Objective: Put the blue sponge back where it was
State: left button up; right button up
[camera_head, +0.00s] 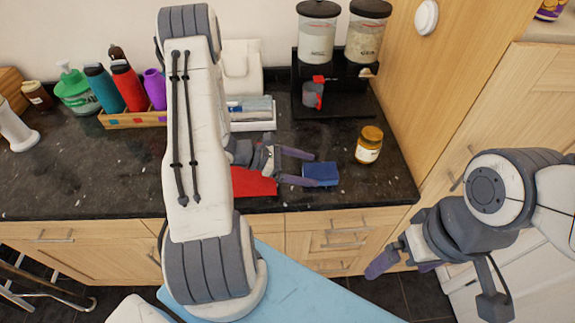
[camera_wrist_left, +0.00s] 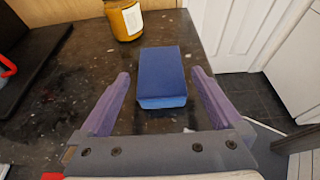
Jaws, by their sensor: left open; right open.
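The blue sponge (camera_head: 321,173) lies on the dark granite counter near its front edge. In the left wrist view the sponge (camera_wrist_left: 162,76) lies just beyond and between my fingertips. My left gripper (camera_head: 312,169) is open, low over the counter, its fingers pointing at the sponge; it also shows in the left wrist view (camera_wrist_left: 160,80). A red flat item (camera_head: 253,183) lies on the counter to the left, partly hidden by my left arm. My right gripper (camera_head: 402,262) is open and empty, out in front of the cabinets.
A jar with a yellow lid (camera_head: 369,144) stands behind and right of the sponge. A black dispenser stand (camera_head: 335,100) holds two canisters. A white tray (camera_head: 255,117) and a wooden bottle box (camera_head: 133,120) are at the back. Bare counter (camera_head: 90,180) lies at left.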

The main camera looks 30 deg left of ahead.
aim_at(320, 171)
pick_arm(q)
jog(key=b+v, duration=0.1)
jog(key=v, duration=0.6)
jog(key=shift+s+a, duration=0.15)
jog(key=shift+s, duration=0.05)
jog(key=shift+r, duration=0.1)
jog(key=p+x, duration=0.3)
jog(key=x, duration=0.8)
jog(key=shift+d, duration=0.2)
jog(key=shift+w+d+f+b, duration=0.3)
jog(key=shift+f+b, duration=0.15)
jog(key=shift+f, duration=0.25)
notch_tip(320, 171, up, 3)
jog(key=shift+a+f, duration=0.15)
jog(key=shift+f, duration=0.05)
jog(key=shift+r, duration=0.55)
jog(key=shift+f, duration=0.1)
